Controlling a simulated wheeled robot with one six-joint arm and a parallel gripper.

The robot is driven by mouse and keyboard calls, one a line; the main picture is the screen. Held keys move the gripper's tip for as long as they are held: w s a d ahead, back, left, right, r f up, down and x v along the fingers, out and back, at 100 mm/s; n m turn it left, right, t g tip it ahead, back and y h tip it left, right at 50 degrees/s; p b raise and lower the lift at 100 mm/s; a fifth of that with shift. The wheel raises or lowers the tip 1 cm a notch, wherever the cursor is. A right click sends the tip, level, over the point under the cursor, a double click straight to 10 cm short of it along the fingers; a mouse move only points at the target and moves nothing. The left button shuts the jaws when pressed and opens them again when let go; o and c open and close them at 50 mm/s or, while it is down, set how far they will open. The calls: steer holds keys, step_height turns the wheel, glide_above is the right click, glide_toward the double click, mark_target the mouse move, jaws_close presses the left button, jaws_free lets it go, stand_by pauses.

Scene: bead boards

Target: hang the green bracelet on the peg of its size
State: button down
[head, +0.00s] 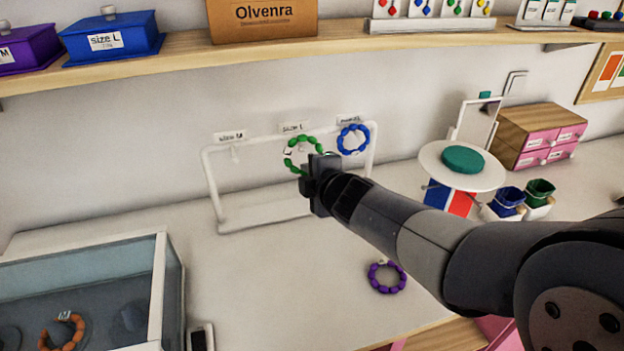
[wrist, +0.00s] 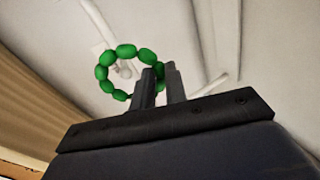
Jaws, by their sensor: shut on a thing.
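The green bracelet (head: 290,163) is a ring of beads held upright at the white peg rack (head: 213,187). My gripper (head: 309,172) is shut on its lower right side. In the wrist view the fingertips (wrist: 161,78) pinch the green bracelet (wrist: 101,72) at its right edge. A pale peg end (wrist: 124,69) shows through the ring; I cannot tell whether it passes through. The middle label (head: 293,127) reads "size L"; its peg is hardly visible in the head view. The left label (head: 230,136) is hard to read, with a bare peg (head: 235,153) below.
A blue bracelet (head: 341,139) hangs at the rack's right, under a blurred label. A purple bracelet (head: 375,279) lies on the table below my arm. A glass case (head: 160,290) with an orange bracelet (head: 79,326) stands front left. A round white stand (head: 432,158) is at right.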

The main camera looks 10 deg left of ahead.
steer(key=shift+d+b+x, duration=0.2)
steer(key=shift+b+x, duration=0.25)
steer(key=shift+x, duration=1.7)
steer(key=shift+w, duration=0.15)
steer(key=c, duration=1.3)
jaws_free()
steer(key=shift+c, duration=0.2)
steer(key=shift+d+r, duration=0.1)
steer(key=p+v, duration=0.3)
steer(key=v, duration=0.7)
steer(key=shift+s+d, duration=0.15)
steer(key=shift+s, duration=0.25)
